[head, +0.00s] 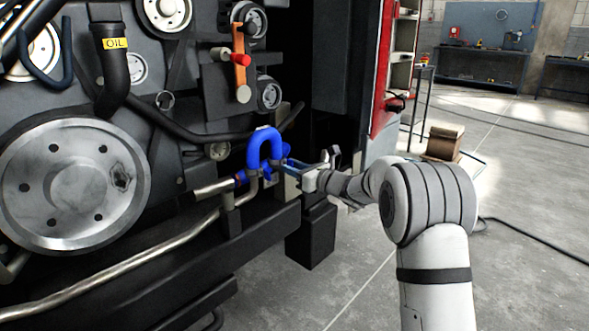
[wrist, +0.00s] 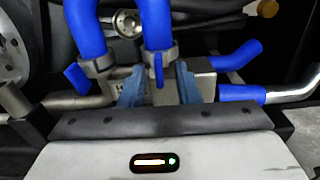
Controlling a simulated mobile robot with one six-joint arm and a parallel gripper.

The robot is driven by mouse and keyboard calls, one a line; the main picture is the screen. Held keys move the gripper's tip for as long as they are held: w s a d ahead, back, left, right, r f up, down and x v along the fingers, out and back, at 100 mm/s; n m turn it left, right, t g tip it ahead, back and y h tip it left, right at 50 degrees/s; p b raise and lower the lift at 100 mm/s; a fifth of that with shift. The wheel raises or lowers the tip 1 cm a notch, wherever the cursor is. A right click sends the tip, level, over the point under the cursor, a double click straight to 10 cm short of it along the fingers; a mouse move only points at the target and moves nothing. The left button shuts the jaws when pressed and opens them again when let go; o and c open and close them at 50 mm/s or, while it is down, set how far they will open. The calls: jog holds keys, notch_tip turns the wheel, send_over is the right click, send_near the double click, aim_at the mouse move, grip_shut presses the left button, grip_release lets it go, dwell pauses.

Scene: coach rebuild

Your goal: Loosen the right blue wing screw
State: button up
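The blue U-shaped hose (head: 264,143) stands at the engine's lower right and also shows in the wrist view (wrist: 157,25). Grey clamps sit around its two ends. In the wrist view, the left blue wing screw (wrist: 76,77) hangs by the left clamp. The right blue wing screw (wrist: 159,71) hangs upright by the right clamp. My gripper (wrist: 160,78) is open, with one blue-grey finger on each side of the right wing screw and a visible gap to both. In the head view my gripper (head: 292,168) reaches in from the right; its fingertips are hard to make out.
Metal pipes (head: 150,256) run along the dark lower beam. Blue pipe ends (wrist: 240,93) lie right of the fingers. A large pulley (head: 72,187) is at left, and an orange lever (head: 240,65) is above. Open floor lies to the right.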

jog(key=p+v, duration=0.2)
jog(key=v, duration=0.5)
jog(key=shift+s+d, duration=0.25)
jog(key=shift+d, duration=0.1)
jog(key=s+d+r+m+t+h+p, duration=0.1)
jog(key=s+d+r+m+h+p, duration=0.25)
jog(key=r+m+p, duration=0.35)
jog(key=s+d+r+m+h+p, duration=0.2)
jog(key=d+r+m+h+p, duration=0.35)
jog(key=r+m, duration=0.3)
jog(key=s+d+r+m+t+h+p, duration=0.1)
jog(key=s+d+r+m+h+p, duration=0.25)
jog(key=r+m+p, duration=0.35)
jog(key=s+d+r+m+g+p, duration=0.1)
jog(key=s+r+m+g+p, duration=0.2)
jog(key=s+m+p, duration=0.3)
jog(key=s+r+m+g+h+p, duration=0.1)
jog(key=s+r+m+g+p, duration=0.2)
jog(key=s, duration=1.3)
jog(key=s+d+r+m+g+p, duration=0.1)
jog(key=s+r+m+g+p, duration=0.2)
jog(key=s+m+p, duration=0.7)
jog(key=m+g, duration=0.1)
jog(key=m, duration=0.3)
jog(key=shift+s+d+m+h, duration=0.3)
jog(key=shift+s+m+h, duration=0.05)
jog(key=shift+s, duration=0.05)
